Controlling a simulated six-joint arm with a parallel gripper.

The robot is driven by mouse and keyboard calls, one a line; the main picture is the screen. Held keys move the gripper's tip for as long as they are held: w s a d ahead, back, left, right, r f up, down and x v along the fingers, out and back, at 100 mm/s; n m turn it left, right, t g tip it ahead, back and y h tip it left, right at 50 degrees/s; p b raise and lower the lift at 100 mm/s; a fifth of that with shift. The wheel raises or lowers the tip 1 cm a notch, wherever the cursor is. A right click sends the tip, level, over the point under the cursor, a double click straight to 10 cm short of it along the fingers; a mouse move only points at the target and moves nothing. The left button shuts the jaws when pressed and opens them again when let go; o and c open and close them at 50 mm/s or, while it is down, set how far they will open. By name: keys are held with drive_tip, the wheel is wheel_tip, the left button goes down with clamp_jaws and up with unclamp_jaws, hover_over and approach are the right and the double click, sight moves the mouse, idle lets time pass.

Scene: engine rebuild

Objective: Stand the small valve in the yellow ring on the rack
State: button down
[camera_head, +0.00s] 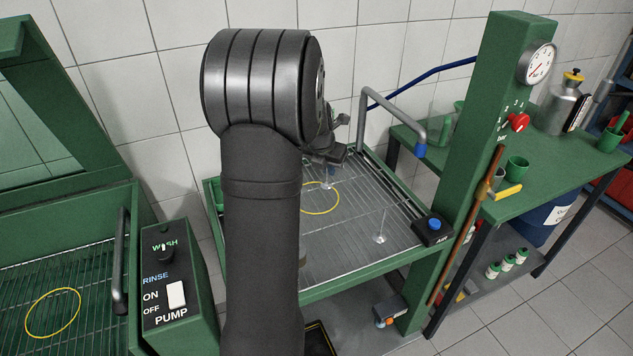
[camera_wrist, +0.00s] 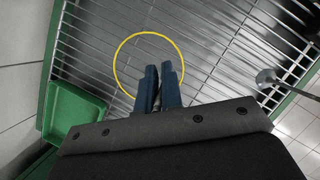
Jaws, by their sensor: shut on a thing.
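The yellow ring (camera_head: 334,205) lies on the wire rack (camera_head: 345,262), and it also shows in the wrist view (camera_wrist: 117,58). My gripper (camera_head: 328,165) is over the ring, partly hidden behind my arm in the head view. In the wrist view its blue-grey fingers (camera_wrist: 160,85) are close together over the ring's near part. They are shut on the small valve (camera_head: 328,183), which hangs below them, stem up, over the ring's area. The fingers mostly hide it in the wrist view. I cannot tell whether its head touches the rack.
Another valve (camera_head: 381,237) stands stem up on the rack, right of the ring. A bent pipe with a blue tip (camera_head: 420,150) reaches over the rack's back right. A green tray (camera_wrist: 72,110) sits at the rack's edge. A second yellow ring (camera_head: 52,336) lies in the washer at left.

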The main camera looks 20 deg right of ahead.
drive_tip(key=shift+w+a+f, duration=0.35)
drive_tip(key=shift+w+f, duration=0.2)
drive_tip(key=shift+f, duration=0.5)
drive_tip(key=shift+w+a+f, duration=0.3)
drive_tip(key=shift+w+f, duration=0.3)
drive_tip(key=shift+f, duration=0.45)
drive_tip(key=shift+w+a+f, duration=0.35)
drive_tip(key=shift+w+f, duration=0.2)
drive_tip(key=shift+f, duration=0.5)
drive_tip(key=shift+f, duration=0.2)
drive_tip(key=c, duration=1.6)
unclamp_jaws()
